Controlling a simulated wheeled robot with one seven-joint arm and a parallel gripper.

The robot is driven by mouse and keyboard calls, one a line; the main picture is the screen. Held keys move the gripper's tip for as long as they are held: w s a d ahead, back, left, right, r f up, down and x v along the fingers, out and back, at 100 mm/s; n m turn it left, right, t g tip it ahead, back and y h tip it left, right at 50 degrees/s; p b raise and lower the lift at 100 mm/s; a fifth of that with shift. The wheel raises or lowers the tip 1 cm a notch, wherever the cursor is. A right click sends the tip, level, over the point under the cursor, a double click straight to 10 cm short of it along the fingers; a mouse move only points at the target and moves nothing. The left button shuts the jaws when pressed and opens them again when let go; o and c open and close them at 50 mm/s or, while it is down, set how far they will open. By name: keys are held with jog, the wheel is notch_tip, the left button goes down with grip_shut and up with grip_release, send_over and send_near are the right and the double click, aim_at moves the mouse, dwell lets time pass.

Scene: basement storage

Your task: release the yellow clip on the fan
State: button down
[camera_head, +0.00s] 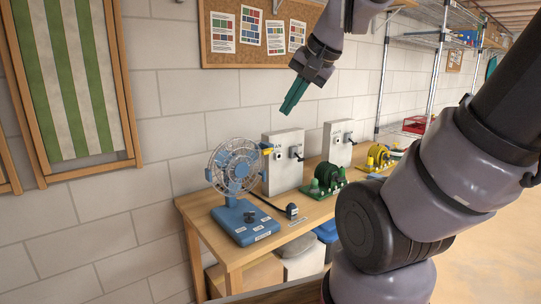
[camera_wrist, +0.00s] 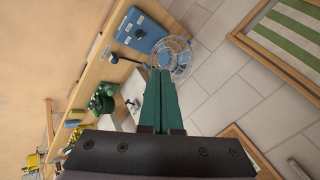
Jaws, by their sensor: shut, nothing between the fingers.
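A blue desk fan (camera_head: 245,222) with a round wire cage (camera_head: 232,166) stands on the left end of the wooden bench in the head view. In the wrist view, my gripper's tips (camera_wrist: 160,70) overlap the cage's edge.
Pale upright boxes (camera_head: 284,163) stand behind and right of the fan on the wooden bench (camera_head: 214,247). A green reel (camera_head: 328,177) and a yellow one (camera_head: 380,158) sit farther right. A corkboard (camera_head: 262,55) hangs on the wall behind. Open air surrounds my gripper.

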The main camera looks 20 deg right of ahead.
jog(key=w+f+m+y, duration=0.1)
jog(key=w+f+m, duration=0.2)
jog(key=w+m, duration=0.5)
jog(key=m+h, duration=0.1)
jog(key=m, duration=1.6)
send_near(268, 151)
jog(key=s+f, duration=0.4)
jog(key=shift+s+d, duration=0.3)
jog(key=shift+d, duration=0.15)
jog(key=x, duration=1)
jog(key=shift+w+a+r, duration=0.15)
jog(key=shift+w+r, duration=0.45)
jog(key=shift+r, duration=0.25)
jog(key=shift+w+a+r, duration=0.1)
jog(key=shift+w+r, duration=0.45)
jog(key=shift+r, duration=0.3)
